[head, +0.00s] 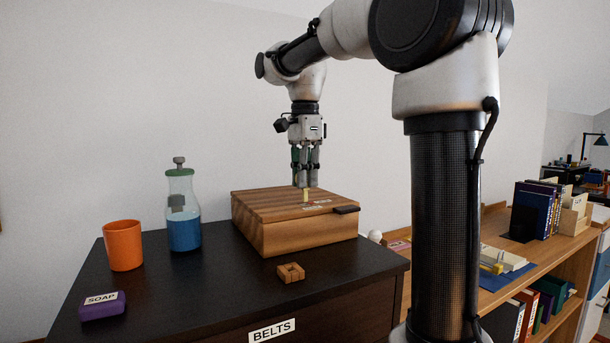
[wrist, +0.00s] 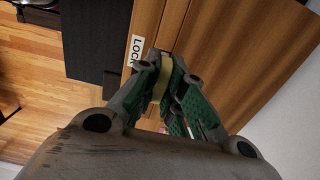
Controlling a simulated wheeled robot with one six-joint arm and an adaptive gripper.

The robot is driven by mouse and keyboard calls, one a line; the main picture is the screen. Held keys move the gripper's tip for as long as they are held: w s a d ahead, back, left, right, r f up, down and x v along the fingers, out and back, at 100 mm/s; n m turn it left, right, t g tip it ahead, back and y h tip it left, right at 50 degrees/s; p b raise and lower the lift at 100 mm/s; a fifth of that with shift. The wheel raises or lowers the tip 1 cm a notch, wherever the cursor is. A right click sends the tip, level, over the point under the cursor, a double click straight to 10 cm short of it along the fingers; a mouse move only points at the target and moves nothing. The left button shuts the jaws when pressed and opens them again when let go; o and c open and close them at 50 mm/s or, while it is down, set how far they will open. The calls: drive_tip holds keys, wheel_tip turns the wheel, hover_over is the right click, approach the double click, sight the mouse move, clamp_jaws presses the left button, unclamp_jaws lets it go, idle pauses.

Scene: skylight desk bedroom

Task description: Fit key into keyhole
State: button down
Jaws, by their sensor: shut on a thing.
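A striped wooden box (head: 285,235) with a dark front latch (head: 346,210) sits on the dark cabinet top. The key (wrist: 159,80) also shows between the green finger pads in the wrist view. Its lower end is close to the lid; I cannot tell whether it touches. A white label reading LOCK (wrist: 135,52) lies beside it on the lid. The keyhole itself is hidden or too small to see.
On the dark cabinet (head: 215,290) stand an orange cup (head: 122,246), a bottle with blue liquid (head: 184,228), a purple soap block (head: 102,306) and a small wooden square piece (head: 291,273). A wooden shelf (head: 520,262) with books is at right.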

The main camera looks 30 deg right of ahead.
drive_tip(key=shift+f, duration=1.3)
drive_tip(key=c, duration=1.5)
unclamp_jaws()
drive_tip(key=shift+o, duration=0.2)
wheel_tip(320, 180, up, 12)
